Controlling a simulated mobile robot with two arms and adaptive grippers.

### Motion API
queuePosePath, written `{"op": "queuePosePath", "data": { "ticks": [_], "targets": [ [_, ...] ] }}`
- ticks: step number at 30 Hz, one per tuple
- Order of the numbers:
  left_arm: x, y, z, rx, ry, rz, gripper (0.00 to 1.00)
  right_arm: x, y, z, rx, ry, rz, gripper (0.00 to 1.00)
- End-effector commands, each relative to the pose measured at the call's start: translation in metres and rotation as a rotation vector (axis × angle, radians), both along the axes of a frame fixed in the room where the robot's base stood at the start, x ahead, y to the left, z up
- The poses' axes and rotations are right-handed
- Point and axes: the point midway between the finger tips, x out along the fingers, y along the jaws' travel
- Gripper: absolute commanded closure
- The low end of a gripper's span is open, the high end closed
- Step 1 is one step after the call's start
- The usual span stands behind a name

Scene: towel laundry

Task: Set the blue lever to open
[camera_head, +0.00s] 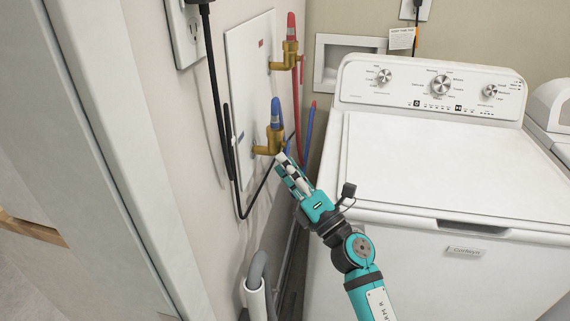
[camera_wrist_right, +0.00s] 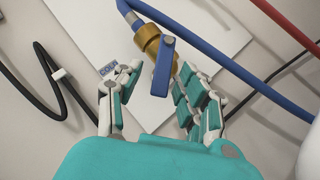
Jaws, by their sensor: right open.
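In the right wrist view the blue lever (camera_wrist_right: 164,66) lies between the spread fingers of my right gripper (camera_wrist_right: 157,80), in front of the brass valve (camera_wrist_right: 148,38). The gripper is open, and I cannot tell whether a finger touches the lever. My left gripper is not in view.
A second brass valve with a red lever (camera_head: 291,28) is above and behind. Blue and red hoses (camera_head: 308,135) run down near the hand. A black cable (camera_head: 222,120) hangs along the wall at left. A white washing machine (camera_head: 440,150) stands at right.

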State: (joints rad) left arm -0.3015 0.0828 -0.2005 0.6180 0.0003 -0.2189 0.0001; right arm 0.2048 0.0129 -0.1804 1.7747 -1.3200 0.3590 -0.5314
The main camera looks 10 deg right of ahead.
Motion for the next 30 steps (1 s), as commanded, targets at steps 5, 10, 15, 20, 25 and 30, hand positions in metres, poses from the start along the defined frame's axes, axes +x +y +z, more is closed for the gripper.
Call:
{"op": "queuePosePath", "data": {
  "ticks": [5,10,15,20,25,30],
  "targets": [
    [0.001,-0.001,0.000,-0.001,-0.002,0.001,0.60,-0.025,-0.017,-0.016,-0.002,0.004,-0.001,0.60],
    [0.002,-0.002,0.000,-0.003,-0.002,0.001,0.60,-0.053,-0.036,-0.032,-0.001,0.005,-0.002,0.60],
    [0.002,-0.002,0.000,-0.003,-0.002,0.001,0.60,-0.074,-0.049,-0.043,-0.001,0.002,-0.001,0.60],
    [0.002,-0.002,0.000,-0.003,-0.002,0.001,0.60,-0.083,-0.055,-0.047,-0.001,0.000,0.000,0.60],
    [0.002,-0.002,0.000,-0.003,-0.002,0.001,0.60,-0.084,-0.056,-0.048,-0.001,-0.002,0.000,0.60],
    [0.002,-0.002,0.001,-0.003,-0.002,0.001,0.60,-0.084,-0.056,-0.048,0.000,0.001,0.000,0.60]
  ]
}}
